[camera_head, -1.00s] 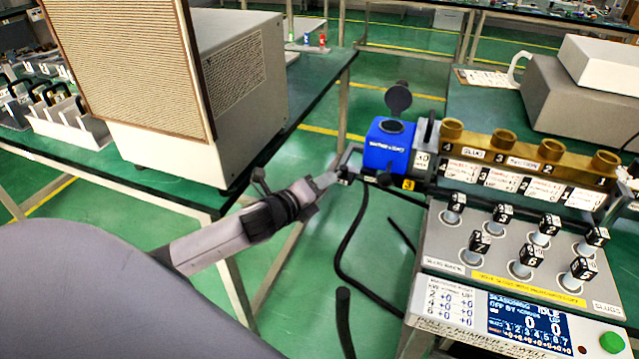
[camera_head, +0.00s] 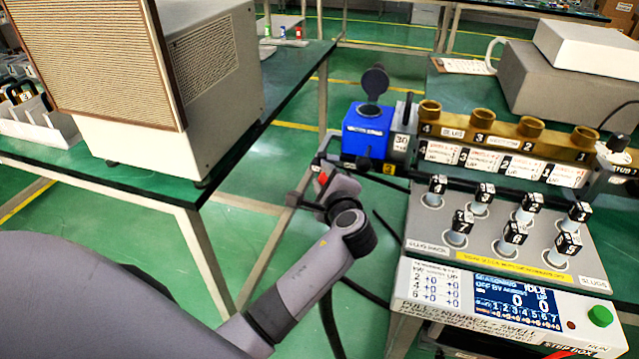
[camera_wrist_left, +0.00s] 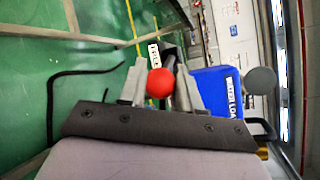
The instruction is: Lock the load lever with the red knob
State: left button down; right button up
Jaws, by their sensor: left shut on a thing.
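The blue water load (camera_head: 352,146) stands at the left end of the brass-topped rig, with a round dark disc (camera_head: 375,79) above it. The red knob (camera_head: 323,178) shows as a small red spot at my left gripper (camera_head: 325,188), in front and to the left of the blue load. In the left wrist view the red knob (camera_wrist_left: 160,83) sits between the two grey fingers, and the gripper is shut on it. The blue load (camera_wrist_left: 212,92) is just right of the fingers there. The lever's shaft is mostly hidden by the gripper. My right gripper is not in view.
The rig's sloping panel (camera_head: 420,215) with several black numbered plugs stands to the right. A black hose (camera_head: 331,325) hangs below my arm. A table with a large beige cabinet (camera_head: 215,85) is at the left. Green floor lies between the tables.

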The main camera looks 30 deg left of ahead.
pick_arm(q)
jog(key=shift+w+d+f+n+g+y, duration=0.1)
jog(key=shift+w+d+n+g+y, duration=0.2)
jog(key=shift+n+g+y, duration=0.1)
jog(key=shift+d+n+g+y+b, duration=0.1)
jog(key=shift+n+g+y+b, duration=0.2)
jog(key=shift+b, duration=0.1)
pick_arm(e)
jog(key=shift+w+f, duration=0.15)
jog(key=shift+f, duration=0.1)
pick_arm(q)
jog(key=c, duration=0.8)
grip_release()
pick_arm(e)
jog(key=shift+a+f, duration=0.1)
